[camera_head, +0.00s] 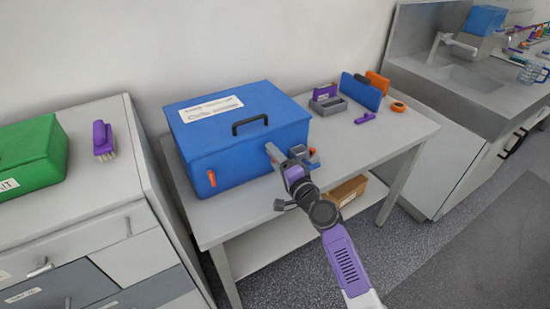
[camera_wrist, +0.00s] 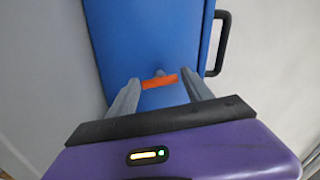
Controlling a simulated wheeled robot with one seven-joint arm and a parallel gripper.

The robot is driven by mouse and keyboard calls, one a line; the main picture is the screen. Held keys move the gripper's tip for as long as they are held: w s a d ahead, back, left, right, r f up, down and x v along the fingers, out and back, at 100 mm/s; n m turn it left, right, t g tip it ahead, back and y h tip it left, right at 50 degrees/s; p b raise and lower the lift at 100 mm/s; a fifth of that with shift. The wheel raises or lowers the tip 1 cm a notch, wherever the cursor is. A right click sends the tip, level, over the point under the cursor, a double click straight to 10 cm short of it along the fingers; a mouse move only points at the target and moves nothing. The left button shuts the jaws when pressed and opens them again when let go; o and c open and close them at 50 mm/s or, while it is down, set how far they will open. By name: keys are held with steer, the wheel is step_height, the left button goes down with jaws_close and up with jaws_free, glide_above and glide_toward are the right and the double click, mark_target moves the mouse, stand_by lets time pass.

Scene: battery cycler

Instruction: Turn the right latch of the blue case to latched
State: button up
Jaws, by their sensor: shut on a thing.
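The blue case (camera_head: 240,130) sits shut on the light table, with a black handle on its lid and a white label. Its left latch (camera_head: 211,178) is orange and upright on the front face. My gripper (camera_head: 290,156) is at the right part of the case's front. In the wrist view, the orange right latch (camera_wrist: 160,81) lies between the fingertips of my gripper (camera_wrist: 158,85), crosswise and slightly tilted. The fingers are shut on it. In the head view, my gripper mostly hides this latch.
A grey tray (camera_head: 328,106), a blue upright panel (camera_head: 361,92), an orange tape roll (camera_head: 398,107) and a purple item (camera_head: 365,118) are on the table to the right. A green case (camera_head: 32,150) and a purple brush (camera_head: 103,138) are on the left cabinet. The table's front right is clear.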

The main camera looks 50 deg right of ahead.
steer(key=shift+m, duration=1.1)
steer(key=o, duration=1.4)
steer(key=shift+c, duration=0.2)
steer(key=v, duration=0.8)
steer(key=shift+b, duration=0.3)
